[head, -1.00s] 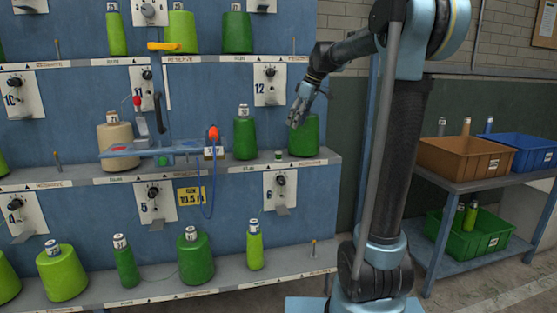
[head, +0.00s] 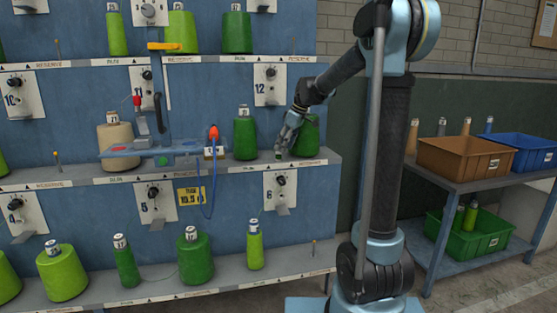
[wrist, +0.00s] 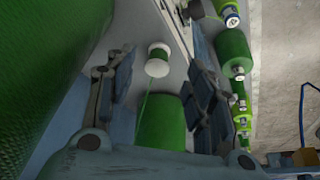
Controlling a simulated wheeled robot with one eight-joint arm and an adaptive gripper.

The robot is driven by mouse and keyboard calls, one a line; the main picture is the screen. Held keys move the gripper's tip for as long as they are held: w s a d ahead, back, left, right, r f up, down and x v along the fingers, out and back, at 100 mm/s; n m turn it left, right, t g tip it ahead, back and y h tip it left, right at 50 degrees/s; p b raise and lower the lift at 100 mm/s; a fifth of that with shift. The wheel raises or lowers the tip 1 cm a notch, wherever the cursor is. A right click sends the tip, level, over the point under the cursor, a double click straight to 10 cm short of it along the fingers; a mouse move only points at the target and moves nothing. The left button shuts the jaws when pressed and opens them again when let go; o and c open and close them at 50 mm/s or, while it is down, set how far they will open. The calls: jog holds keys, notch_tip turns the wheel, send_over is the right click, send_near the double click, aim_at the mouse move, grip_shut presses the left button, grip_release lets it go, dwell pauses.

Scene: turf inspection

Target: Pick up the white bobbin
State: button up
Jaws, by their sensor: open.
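The white bobbin (wrist: 158,59) is a small spool with white flanges; a green thread trails from it towards a green cone (wrist: 161,122). In the wrist view it shows between the two spread fingers of my gripper (wrist: 160,76), which is open and empty. In the head view the bobbin (head: 279,155) is a tiny thing on the middle shelf (head: 230,166), near its front edge. My gripper (head: 286,143) points down there just above and beside it. I cannot tell whether a finger touches it.
A large green cone (head: 308,138) stands close to the right of my gripper, another green cone (head: 245,138) to the left. Brown (head: 466,158) and blue (head: 524,150) bins stand right.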

aim_at(279, 156)
jog(key=x, duration=0.4)
jog(key=shift+w+a+r, duration=0.15)
jog(key=shift+w+a, duration=0.05)
jog(key=shift+w, duration=0.05)
jog(key=shift+w+a+f, duration=0.1)
jog(key=shift+a+f, duration=0.1)
jog(key=shift+f, duration=0.4)
jog(key=shift+c, duration=0.3)
jog(key=c, duration=0.9)
